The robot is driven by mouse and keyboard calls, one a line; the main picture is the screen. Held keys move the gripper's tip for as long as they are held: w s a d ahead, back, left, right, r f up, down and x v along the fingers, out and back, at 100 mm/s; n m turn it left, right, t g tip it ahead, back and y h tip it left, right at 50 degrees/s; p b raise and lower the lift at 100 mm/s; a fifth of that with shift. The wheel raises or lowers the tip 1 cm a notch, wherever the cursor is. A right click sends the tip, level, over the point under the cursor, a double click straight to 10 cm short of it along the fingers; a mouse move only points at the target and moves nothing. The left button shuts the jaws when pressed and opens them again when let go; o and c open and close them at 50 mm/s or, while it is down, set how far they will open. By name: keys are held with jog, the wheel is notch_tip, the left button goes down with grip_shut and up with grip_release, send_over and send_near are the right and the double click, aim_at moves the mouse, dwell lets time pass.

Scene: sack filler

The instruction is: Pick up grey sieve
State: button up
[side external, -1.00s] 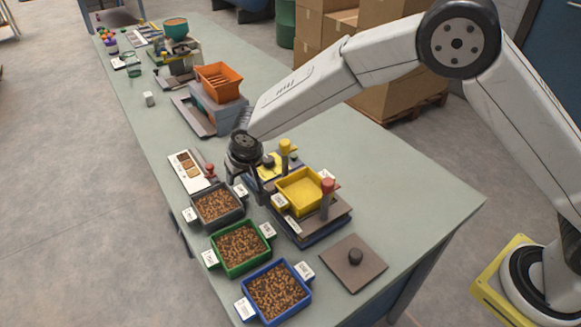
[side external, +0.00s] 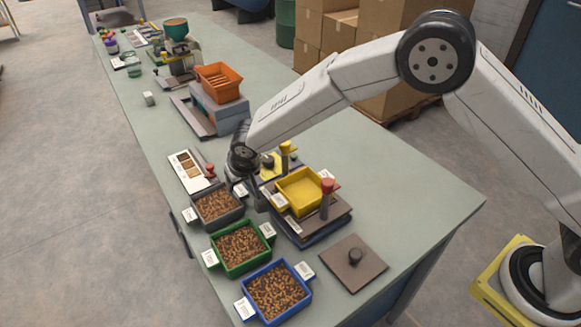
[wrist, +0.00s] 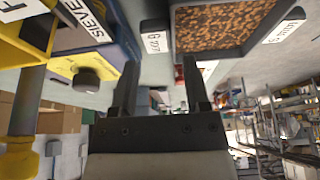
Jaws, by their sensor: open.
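The grey sieve (side external: 217,206) is a grey-rimmed tray of brown pellets at the back of the row of three, with white labels at its ends. In the wrist view the grey sieve (wrist: 262,45) is at the upper right, its label tab ahead of the gap between my fingers. My gripper (wrist: 163,75) is open and empty, pointing at that tab. In the side view my gripper (side external: 254,194) is low, beside the sieve's right end; its fingertips are partly hidden there.
A green tray (side external: 262,259) and a blue tray (side external: 307,291) of pellets stand in front. A yellow tray (side external: 302,192) on a stand with a red-topped post (side external: 327,186) is close on the right. A white sample card (side external: 183,175) lies behind.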

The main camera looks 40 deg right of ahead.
aim_at(239, 191)
jog(key=shift+x, duration=2.45)
grip_shut()
